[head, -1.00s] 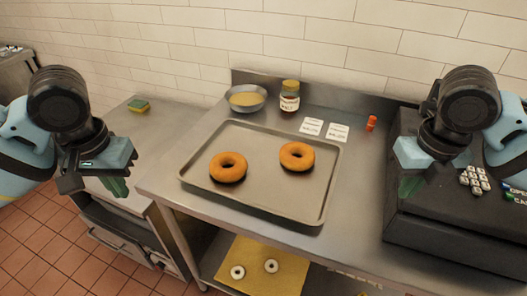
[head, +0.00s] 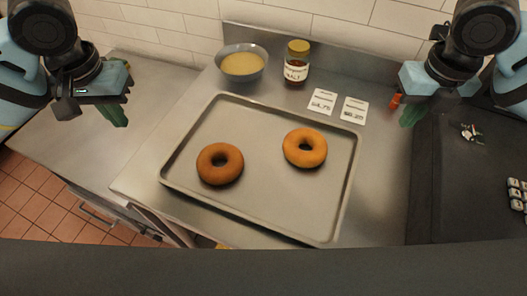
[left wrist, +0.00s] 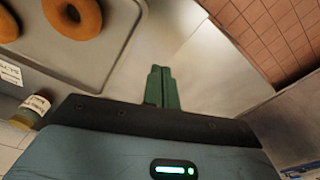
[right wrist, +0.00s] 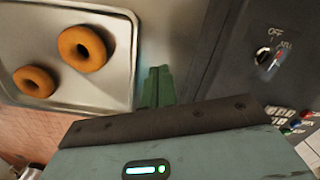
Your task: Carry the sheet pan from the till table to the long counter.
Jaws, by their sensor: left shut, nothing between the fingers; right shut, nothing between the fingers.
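The sheet pan (head: 265,200) lies flat on the steel till table (head: 385,190) with two bagels on it, a darker left one (head: 220,164) and a lighter right one (head: 304,148). The pan also shows in the left wrist view (left wrist: 105,52) and right wrist view (right wrist: 112,95). My left gripper (head: 118,116) is shut and empty, up to the left of the pan, apart from it. My right gripper (head: 411,115) is shut and empty, up to the right of the pan, near the till. The long counter cannot be made out for certain.
The black till (head: 465,180) fills the right side. A lower steel surface (head: 85,120) adjoins on the left. A tiled wall closes the back.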

